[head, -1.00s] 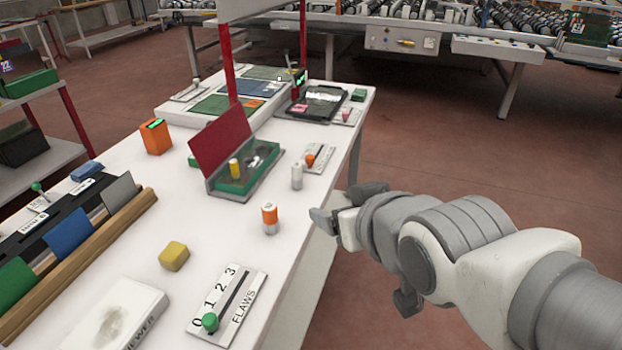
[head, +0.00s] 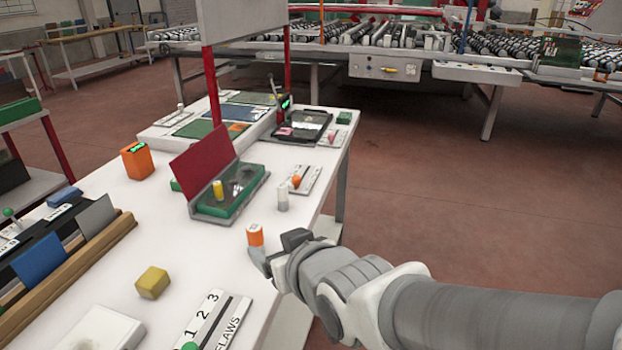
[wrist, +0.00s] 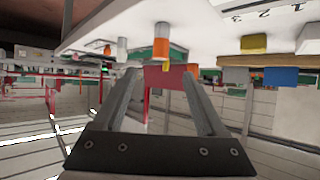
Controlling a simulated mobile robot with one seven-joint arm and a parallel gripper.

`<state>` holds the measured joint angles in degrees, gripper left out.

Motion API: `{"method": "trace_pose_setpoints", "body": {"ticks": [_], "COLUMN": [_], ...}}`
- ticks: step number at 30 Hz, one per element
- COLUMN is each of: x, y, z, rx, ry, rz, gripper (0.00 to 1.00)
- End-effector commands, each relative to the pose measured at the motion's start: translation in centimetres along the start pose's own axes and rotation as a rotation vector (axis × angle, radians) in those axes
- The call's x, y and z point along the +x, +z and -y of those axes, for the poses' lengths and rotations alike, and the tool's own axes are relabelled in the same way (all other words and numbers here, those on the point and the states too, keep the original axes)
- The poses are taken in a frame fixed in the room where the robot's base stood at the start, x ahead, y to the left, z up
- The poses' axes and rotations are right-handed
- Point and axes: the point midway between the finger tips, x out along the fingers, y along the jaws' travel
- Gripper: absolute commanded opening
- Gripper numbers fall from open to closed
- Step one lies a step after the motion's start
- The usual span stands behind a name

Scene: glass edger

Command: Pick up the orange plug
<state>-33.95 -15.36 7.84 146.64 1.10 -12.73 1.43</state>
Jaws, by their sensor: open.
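The orange plug (head: 255,236), a small upright cylinder with an orange body and a pale top, stands on the white table (head: 190,265) near its right edge. My gripper (head: 272,252) is low at the table edge, just right of the plug, and partly covers its lower part. In the wrist view, which appears upside down, the plug (wrist: 161,42) is ahead of the open fingers (wrist: 160,78), roughly centred between them. The fingers hold nothing. Contact with the plug cannot be made out.
A white plug (head: 282,198) and a slider with an orange knob (head: 297,182) stand behind the orange plug. A green tray (head: 232,200) holds a yellow plug (head: 218,190). A yellow block (head: 152,283) and a numbered flaws slider (head: 212,322) are in front.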

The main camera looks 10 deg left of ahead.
Motion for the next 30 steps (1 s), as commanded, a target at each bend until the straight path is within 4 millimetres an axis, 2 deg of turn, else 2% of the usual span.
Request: {"method": "trace_pose_setpoints", "body": {"ticks": [7,10,26,30], "x": [2.9,3.1,4.9,6.2], "y": [0.2,-0.5,-0.3,-0.2], "z": [0.0,0.0,0.0,0.0], "rx": [0.0,0.0,0.0,0.0], "ry": [0.0,-0.002,-0.001,-0.001], "rz": [0.004,0.005,0.006,0.004], "gripper": [0.74,0.74,0.74,0.74]}}
